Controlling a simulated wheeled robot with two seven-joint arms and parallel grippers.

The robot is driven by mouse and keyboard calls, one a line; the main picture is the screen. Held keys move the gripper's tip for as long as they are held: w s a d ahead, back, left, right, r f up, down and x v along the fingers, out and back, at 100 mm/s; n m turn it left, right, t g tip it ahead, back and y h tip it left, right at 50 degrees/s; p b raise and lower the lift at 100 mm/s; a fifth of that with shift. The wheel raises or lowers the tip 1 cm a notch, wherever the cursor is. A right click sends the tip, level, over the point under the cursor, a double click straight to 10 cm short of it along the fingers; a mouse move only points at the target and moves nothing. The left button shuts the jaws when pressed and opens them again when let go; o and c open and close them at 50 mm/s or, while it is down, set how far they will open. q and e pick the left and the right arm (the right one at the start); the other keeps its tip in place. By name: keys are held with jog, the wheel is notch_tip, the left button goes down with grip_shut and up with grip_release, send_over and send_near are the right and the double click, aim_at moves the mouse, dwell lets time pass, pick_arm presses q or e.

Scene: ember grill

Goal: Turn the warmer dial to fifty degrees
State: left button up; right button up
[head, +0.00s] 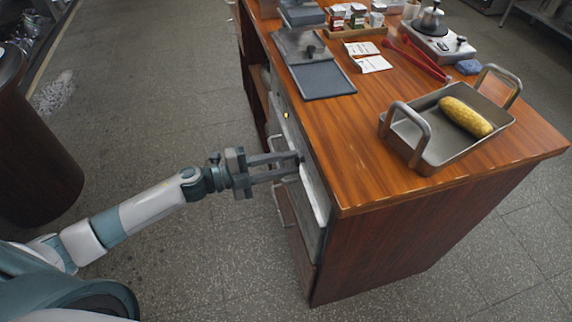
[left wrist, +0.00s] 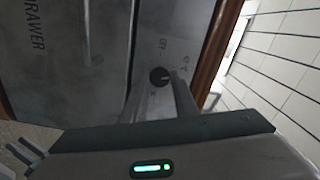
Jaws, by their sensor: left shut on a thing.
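The warmer dial (left wrist: 160,76) is a small dark round knob on the grey metal front panel (left wrist: 180,45) of the warmer. In the left wrist view it sits between my two fingertips, with small printed marks around it, one reading OFF. The other marks and the dial's exact setting are too small to read. My left gripper (head: 298,165) reaches in from the left against the counter's front and is shut on the dial. In the head view the fingers mostly hide the dial. My right gripper is in neither view.
On the wooden counter (head: 370,120) stand a metal pan (head: 418,150) with a corn cob (head: 465,117), red tongs (head: 416,58) and a dark tray (head: 322,80). The floor left of the counter is clear around my arm.

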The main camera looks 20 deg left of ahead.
pick_arm(q)
jog(key=m, duration=0.1)
jog(key=m+b, duration=0.1)
jog(key=m, duration=0.1)
jog(key=m+b, duration=0.1)
jog(key=shift+f+m, duration=0.25)
jog(key=shift+m, duration=0.05)
jog(key=m+b, duration=0.1)
jog(key=m, duration=0.1)
jog(key=shift+m, duration=0.3)
jog(key=shift+m+b, duration=0.55)
jog(key=shift+m, duration=0.75)
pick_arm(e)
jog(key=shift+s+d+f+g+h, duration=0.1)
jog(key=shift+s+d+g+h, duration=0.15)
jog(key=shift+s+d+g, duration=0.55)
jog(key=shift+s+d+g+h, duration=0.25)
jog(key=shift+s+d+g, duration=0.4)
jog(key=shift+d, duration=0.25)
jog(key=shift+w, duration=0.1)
pick_arm(q)
jog(key=o, duration=1)
jog(key=shift+r, duration=0.1)
jog(key=shift+b, duration=0.3)
